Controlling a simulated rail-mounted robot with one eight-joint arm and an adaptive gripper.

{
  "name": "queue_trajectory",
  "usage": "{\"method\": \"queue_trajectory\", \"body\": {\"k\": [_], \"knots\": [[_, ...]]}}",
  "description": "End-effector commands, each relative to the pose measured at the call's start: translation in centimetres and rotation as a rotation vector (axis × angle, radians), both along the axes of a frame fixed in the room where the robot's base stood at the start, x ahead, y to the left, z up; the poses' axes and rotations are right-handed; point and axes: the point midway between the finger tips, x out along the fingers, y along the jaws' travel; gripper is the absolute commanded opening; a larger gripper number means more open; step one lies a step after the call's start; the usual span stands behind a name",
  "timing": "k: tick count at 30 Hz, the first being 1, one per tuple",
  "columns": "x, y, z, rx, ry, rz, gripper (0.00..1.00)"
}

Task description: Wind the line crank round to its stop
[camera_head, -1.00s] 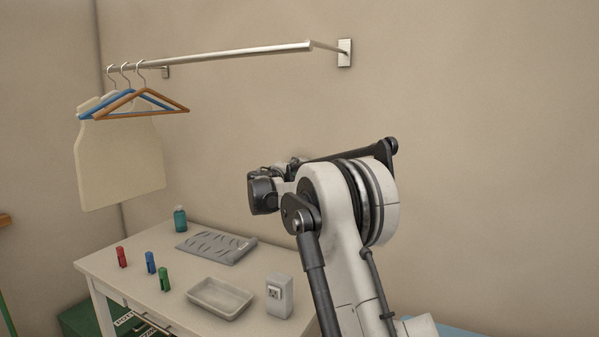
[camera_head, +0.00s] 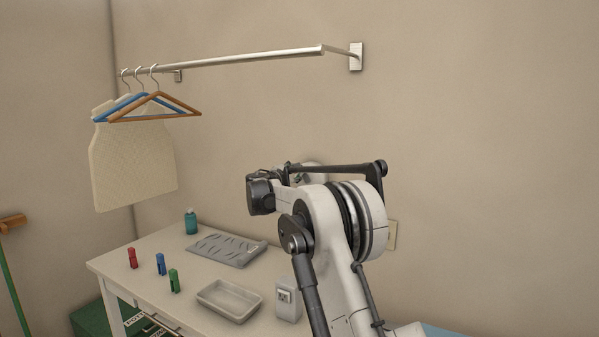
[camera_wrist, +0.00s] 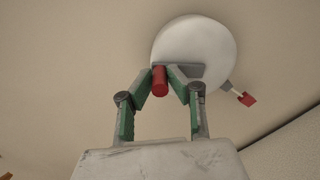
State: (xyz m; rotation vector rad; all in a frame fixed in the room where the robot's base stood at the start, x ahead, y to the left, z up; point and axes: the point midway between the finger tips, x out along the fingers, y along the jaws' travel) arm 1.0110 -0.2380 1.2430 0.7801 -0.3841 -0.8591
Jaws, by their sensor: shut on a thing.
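The line crank shows in the wrist view as a pale round disc (camera_wrist: 196,48) with a red cylindrical handle (camera_wrist: 159,82). My gripper (camera_wrist: 164,73) is shut on the red handle, with its green-sided fingers on either side of it. A small red-tipped piece (camera_wrist: 246,99) on a pale stem sticks out beyond the disc's lower right edge; the two are apart from the handle. In the head view my arm covers most of the area around the crank, and my gripper's fingers are hidden there.
A wall rail (camera_head: 250,57) carries hangers and a cream apron-shaped panel (camera_head: 131,167). A wall plate (camera_head: 392,235) is beside my arm.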

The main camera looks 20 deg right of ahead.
Motion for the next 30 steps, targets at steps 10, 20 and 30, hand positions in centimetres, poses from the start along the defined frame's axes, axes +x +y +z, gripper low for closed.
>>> {"method": "queue_trajectory", "body": {"k": [10, 20, 30], "knots": [[1.1, 0.9, -1.1, -0.201, 0.261, 0.001, 0.0], [1.7, 1.3, -2.5, -0.391, 0.509, 0.001, 0.0], [2.0, 1.5, -4.1, -0.589, 0.764, 0.001, 0.0]]}}
